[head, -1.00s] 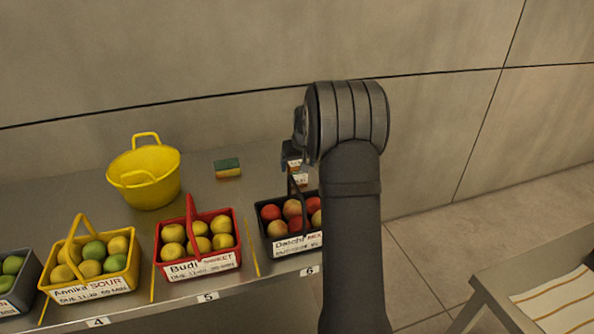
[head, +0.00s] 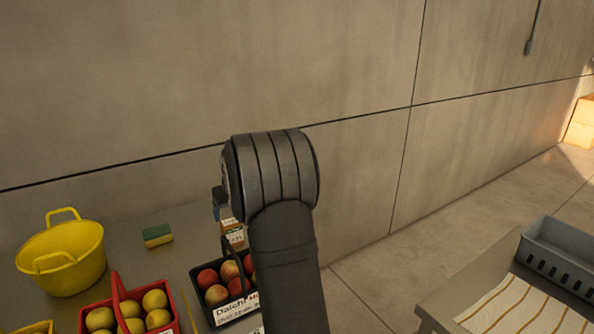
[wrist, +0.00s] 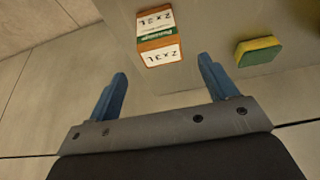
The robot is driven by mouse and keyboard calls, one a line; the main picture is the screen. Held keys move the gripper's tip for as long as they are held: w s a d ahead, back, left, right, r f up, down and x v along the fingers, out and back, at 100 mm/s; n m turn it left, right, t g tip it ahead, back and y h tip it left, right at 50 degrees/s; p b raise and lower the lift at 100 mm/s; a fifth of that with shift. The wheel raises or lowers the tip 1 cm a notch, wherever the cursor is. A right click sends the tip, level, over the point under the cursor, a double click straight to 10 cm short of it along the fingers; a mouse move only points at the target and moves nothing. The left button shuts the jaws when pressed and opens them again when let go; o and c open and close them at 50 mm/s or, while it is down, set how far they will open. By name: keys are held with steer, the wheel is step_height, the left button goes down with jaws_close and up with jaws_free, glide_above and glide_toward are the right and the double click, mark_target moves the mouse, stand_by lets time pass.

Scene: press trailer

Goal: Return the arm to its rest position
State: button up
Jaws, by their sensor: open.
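My arm stands upright in the middle of the head view, its wrist over the far right end of the metal counter (head: 130,228). My gripper is mostly hidden behind the wrist there; only a bit of it (head: 219,203) shows at the left. In the wrist view my gripper (wrist: 163,72) has its two blue fingers wide apart with nothing between them. A small white, brown and green box (wrist: 158,36) marked 2x3L lies beyond the fingertips, apart from them.
A black basket of reddish fruit labelled Daichi (head: 232,310) is partly behind my arm. A red basket (head: 172,324), a yellow tub (head: 61,262) and a sponge (head: 157,236) are left. A grey crate (head: 568,258) stands on a side table right. The wall is close behind.

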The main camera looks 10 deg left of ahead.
mark_target(230, 220)
steer(key=x, duration=1.1)
steer(key=shift+f, duration=0.15)
step_height(230, 220, up, 2)
steer(key=shift+r, duration=0.95)
step_height(230, 220, down, 4)
steer(key=shift+s+r, duration=0.1)
steer(key=v, duration=1)
steer(key=shift+r, duration=0.15)
